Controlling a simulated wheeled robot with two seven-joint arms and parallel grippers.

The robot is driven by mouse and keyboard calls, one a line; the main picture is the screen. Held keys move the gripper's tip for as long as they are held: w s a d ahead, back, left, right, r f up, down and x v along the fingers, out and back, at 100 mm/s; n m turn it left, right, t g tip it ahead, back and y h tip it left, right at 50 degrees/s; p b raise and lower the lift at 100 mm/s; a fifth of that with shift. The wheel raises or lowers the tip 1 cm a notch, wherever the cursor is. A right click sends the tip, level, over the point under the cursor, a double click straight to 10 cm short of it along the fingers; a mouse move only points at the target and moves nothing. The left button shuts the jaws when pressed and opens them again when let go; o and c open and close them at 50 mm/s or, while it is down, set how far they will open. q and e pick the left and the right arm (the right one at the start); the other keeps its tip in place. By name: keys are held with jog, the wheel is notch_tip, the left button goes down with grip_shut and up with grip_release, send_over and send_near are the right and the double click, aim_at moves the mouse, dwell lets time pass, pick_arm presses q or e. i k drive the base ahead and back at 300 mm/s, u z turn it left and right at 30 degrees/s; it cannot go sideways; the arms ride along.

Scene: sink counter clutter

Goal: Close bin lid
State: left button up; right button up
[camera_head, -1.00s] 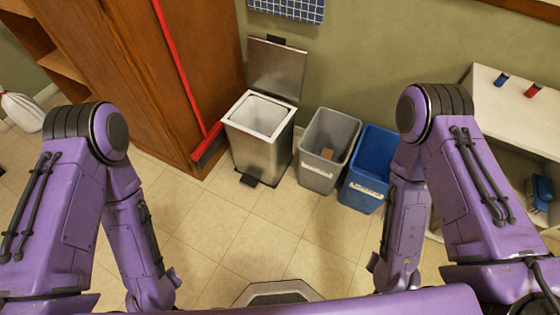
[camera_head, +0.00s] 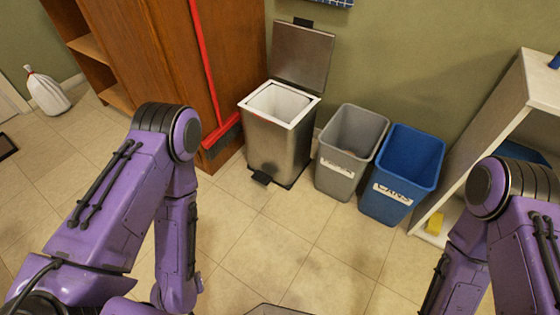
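A silver step bin (camera_head: 277,145) with a white inner rim stands against the green wall. Its metal lid (camera_head: 302,56) is raised, standing upright behind the opening. A black foot pedal (camera_head: 261,178) sticks out at its front base. Both purple arms are in view, the left one left of the bin and the right one at the right edge. Their lower ends run down toward the bottom of the picture, and neither gripper's fingers can be seen. Neither arm touches the bin.
A grey bin (camera_head: 348,150) and a blue cans bin (camera_head: 402,174) stand right of the step bin. A red broom (camera_head: 207,75) leans on the wooden cabinet (camera_head: 150,70) at left. A white shelf (camera_head: 535,85) stands at right. The tiled floor (camera_head: 270,235) in front is clear.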

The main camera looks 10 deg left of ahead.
aim_at(302, 54)
jog(key=u, duration=0.05)
jog(key=i, duration=0.95)
jog(key=z, duration=0.5)
